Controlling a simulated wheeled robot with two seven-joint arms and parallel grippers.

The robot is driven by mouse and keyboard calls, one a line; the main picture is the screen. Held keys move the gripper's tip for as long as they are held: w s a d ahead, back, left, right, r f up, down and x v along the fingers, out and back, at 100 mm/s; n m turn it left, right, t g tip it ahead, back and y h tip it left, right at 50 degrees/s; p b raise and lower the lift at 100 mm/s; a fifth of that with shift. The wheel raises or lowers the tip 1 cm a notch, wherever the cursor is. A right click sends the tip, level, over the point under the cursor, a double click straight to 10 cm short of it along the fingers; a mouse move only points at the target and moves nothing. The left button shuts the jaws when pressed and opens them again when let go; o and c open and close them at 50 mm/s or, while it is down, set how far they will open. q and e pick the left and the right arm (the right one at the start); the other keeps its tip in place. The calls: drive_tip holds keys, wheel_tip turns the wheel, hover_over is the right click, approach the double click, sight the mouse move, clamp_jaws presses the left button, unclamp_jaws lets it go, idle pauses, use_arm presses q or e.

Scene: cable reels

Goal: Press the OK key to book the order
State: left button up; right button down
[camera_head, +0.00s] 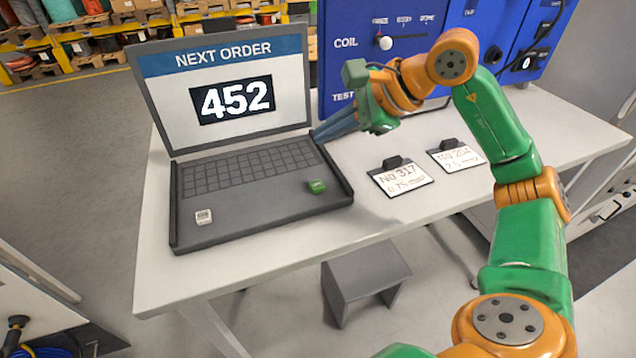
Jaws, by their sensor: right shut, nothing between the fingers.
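An open laptop (250,222) stands on the white table, and its screen (228,90) reads "NEXT ORDER 452". A green key (317,187) sits at the right of its palm rest; its lettering is too small to read. A pale key (204,217) sits at the left of the palm rest. My right gripper (322,134) is shut and empty, its fingers pointing left beside the lower right corner of the screen, above and behind the green key and apart from it. My left gripper is not in view.
The white table (240,262) carries two label cards, NO 317 (401,180) and a second one (458,156), right of the laptop. A blue panel (350,75) with a COIL switch stands behind. A grey stool (365,280) is below. Shelves (100,35) stand far back left.

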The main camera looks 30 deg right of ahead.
sight(323, 185)
drive_tip(key=f+b, duration=0.1)
drive_tip(key=w+f+b, duration=0.1)
drive_tip(key=f+b, duration=0.1)
drive_tip(key=shift+w+f, duration=0.2)
drive_tip(key=shift+f, duration=0.1)
drive_tip(key=f+b, duration=0.4)
drive_tip(key=shift+s+f+b, duration=0.3)
drive_tip(key=shift+b, duration=0.05)
drive_tip(key=shift+w+f+b, duration=0.15)
drive_tip(key=shift+f+b, duration=0.15)
drive_tip(key=shift+f, duration=0.1)
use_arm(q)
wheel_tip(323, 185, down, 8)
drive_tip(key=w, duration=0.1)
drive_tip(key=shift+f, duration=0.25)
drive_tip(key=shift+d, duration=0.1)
use_arm(e)
drive_tip(key=shift+r, duration=0.1)
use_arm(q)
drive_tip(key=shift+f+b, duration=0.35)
use_arm(e)
drive_tip(key=shift+f, duration=0.45)
